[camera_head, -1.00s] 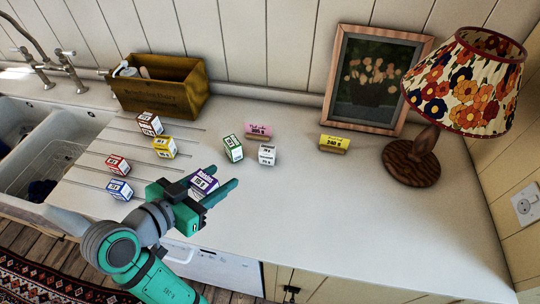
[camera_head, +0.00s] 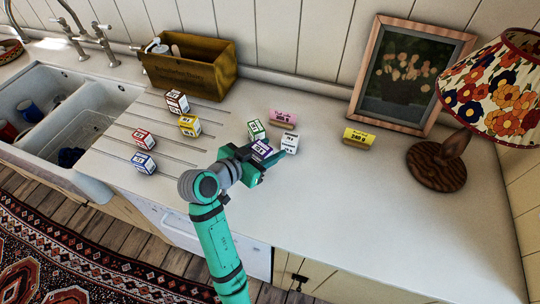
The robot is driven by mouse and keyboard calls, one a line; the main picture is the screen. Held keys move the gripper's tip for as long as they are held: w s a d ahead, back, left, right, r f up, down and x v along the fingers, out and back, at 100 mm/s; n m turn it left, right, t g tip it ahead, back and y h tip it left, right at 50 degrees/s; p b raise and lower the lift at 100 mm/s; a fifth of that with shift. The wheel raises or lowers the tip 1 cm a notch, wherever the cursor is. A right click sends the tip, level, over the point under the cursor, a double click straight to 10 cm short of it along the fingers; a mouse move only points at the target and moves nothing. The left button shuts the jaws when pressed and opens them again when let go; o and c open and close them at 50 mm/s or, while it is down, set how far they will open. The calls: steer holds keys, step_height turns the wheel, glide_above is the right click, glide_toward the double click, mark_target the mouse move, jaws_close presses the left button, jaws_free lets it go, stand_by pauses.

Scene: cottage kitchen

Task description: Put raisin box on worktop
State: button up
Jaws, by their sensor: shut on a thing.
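My gripper (camera_head: 272,154) is shut on a small purple box with a white label (camera_head: 261,149). I cannot read the label well enough to confirm that it is the raisin box. The gripper holds the box over the middle of the white worktop (camera_head: 335,199). I cannot tell how far the box is above the surface. A green-and-white box (camera_head: 256,129) and a white box (camera_head: 289,142) stand just behind and to the right of the held box, and fingers partly overlap this area in the picture.
Red, yellow, blue and brown-red boxes stand at the left near drainer grooves. A pink packet (camera_head: 283,118) and a yellow packet (camera_head: 355,137) lie behind. A wooden crate (camera_head: 190,69), picture frame (camera_head: 373,68), lamp (camera_head: 447,162) and sink (camera_head: 77,118) surround the worktop. The front right is clear.

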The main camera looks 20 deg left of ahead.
steer(key=shift+w+d+f, duration=0.1)
steer(key=shift+w+f, duration=0.1)
steer(key=shift+f, duration=1.55)
steer(key=shift+f, duration=0.2)
steer(key=o, duration=1.1)
steer(key=shift+r, duration=0.15)
steer(key=shift+s+r, duration=0.15)
steer(key=v, duration=1.1)
steer(key=shift+s+a+r, duration=0.15)
steer(key=shift+s+a, duration=0.1)
